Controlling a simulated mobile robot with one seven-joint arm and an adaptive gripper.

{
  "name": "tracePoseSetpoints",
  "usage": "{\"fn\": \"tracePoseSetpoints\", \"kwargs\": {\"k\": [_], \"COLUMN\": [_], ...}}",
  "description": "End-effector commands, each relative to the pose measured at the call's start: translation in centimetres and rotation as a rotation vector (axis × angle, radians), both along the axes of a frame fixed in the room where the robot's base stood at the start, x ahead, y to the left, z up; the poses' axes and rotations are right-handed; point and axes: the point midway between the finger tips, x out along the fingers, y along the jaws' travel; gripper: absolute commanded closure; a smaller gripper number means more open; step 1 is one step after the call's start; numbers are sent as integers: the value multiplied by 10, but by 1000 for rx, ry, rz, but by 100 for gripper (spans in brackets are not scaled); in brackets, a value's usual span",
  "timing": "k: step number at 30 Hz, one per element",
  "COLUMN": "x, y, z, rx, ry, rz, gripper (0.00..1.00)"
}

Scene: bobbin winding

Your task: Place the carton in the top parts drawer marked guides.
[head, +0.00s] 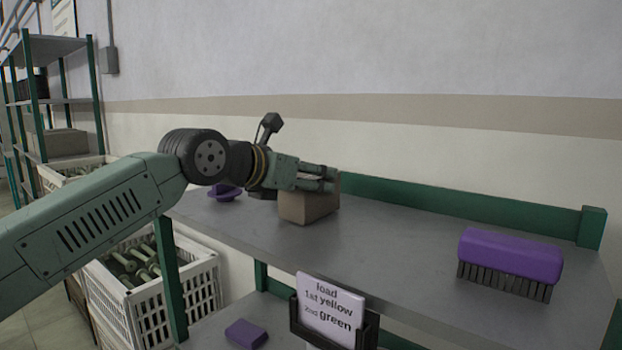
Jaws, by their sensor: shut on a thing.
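A small tan-brown carton (308,206) is at the left part of the grey shelf top, in the head view. My gripper (328,180) reaches in from the left and is shut on the carton at its upper part. The fingers cover the carton's top edge. I cannot tell whether the carton's underside touches the shelf top or is just above it. No drawer marked guides shows in this view.
The grey shelf top (400,258) has a green back rail. A purple brush (510,263) stands at its right end. A purple item (224,192) lies behind my arm. A sign (330,312) stands in front. Below are a purple block (246,334) and a white crate (205,290).

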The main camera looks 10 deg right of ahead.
Motion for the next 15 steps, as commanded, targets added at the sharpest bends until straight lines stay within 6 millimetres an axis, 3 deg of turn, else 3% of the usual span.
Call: {"fn": "tracePoseSetpoints", "kwargs": {"k": [10, 11, 15], "x": [0, 0, 0], "y": [0, 0, 0], "z": [-4, -3, -2], "rx": [-1, -1, -1], "ry": [0, 1, 1], "rz": [0, 0, 0], "gripper": [86, 47, 38]}}
